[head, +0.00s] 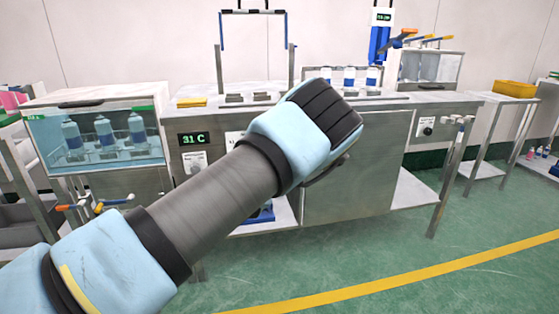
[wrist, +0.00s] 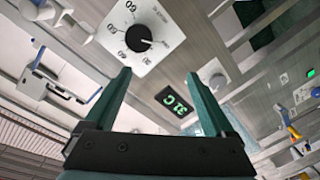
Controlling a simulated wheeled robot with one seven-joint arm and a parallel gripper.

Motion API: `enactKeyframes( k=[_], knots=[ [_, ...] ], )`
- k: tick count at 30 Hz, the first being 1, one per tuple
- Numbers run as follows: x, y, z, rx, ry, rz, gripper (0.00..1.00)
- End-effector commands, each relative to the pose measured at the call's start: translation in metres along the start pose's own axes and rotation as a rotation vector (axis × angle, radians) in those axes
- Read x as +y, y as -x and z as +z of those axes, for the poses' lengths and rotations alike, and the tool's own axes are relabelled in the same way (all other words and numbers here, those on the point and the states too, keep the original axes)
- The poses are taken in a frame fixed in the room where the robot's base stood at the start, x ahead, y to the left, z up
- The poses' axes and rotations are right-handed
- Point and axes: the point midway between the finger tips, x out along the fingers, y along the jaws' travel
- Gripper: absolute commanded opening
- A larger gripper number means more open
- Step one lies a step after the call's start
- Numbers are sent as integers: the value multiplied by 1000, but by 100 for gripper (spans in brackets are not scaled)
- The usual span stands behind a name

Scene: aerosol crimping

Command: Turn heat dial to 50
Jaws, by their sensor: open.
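The heat dial (wrist: 138,38) is a round black knob on a white plate with a printed number scale. It shows in the wrist view, beyond my fingertips and towards the upper left. Its exact setting is too small to read surely. My gripper (wrist: 158,80) is open, with two green fingers apart and nothing between them, short of the dial. In the head view the gripper's fingers are hidden behind my wrist. A green readout (head: 194,138) shows 31 C on the metal front; it also shows in the wrist view (wrist: 175,101). My arm hides part of the panel right of it.
A glass-fronted bath (head: 100,140) with several blue-and-white cans stands at left. Several more cans (head: 349,77) stand on the machine top. Another panel with a knob (head: 427,125) is at right. Open green floor lies in front.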

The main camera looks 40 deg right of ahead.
Motion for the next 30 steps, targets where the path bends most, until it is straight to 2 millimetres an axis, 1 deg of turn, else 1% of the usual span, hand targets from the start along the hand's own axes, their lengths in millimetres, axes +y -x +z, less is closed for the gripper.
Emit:
enactKeyframes(
  k=[1, 3, 5, 8, 11, 18, 21, 25, 30],
  knots=[
    [6, 2, 9, 5, 3, 32, 88],
    [14, 3, 13, 11, 12, 58, 88],
    [17, 2, 14, 13, 14, 67, 88],
    [18, -6, 14, 14, 15, 70, 88],
    [19, -21, 14, 13, 15, 70, 88],
    [21, -67, 13, 12, 14, 68, 88],
    [22, -82, 13, 11, 13, 68, 88],
    [23, -96, 13, 11, 14, 67, 88],
    [24, -103, 13, 11, 14, 65, 88]
  ],
)
